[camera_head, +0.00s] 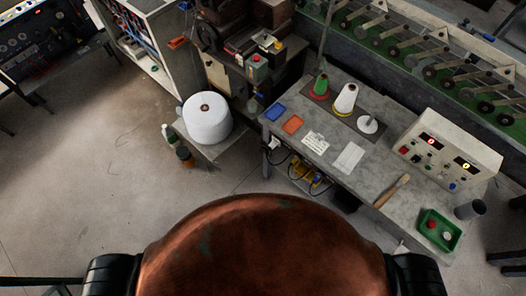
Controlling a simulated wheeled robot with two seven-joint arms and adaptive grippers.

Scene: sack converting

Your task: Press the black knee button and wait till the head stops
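I cannot make out a black knee button for certain; the space under the grey table's front edge is dark and partly hidden. A dark machine (228,27), perhaps the one with the head, stands at the top centre. A small grey box with a red button (256,59) is on its front. I cannot tell whether its head is moving. A white control box (447,149) with two lit red and yellow displays and several knobs stands on the grey table (366,187). Neither of my grippers is in view; only my copper-brown body and black arm parts show at the bottom.
A large white thread cone (207,120) sits on a low stand, with bottles (185,156) beside it. Smaller spools (345,99), coloured pads (292,124), papers and a green tray (440,229) lie on the table. A yellow item (299,169) is underneath. Floor at left is clear.

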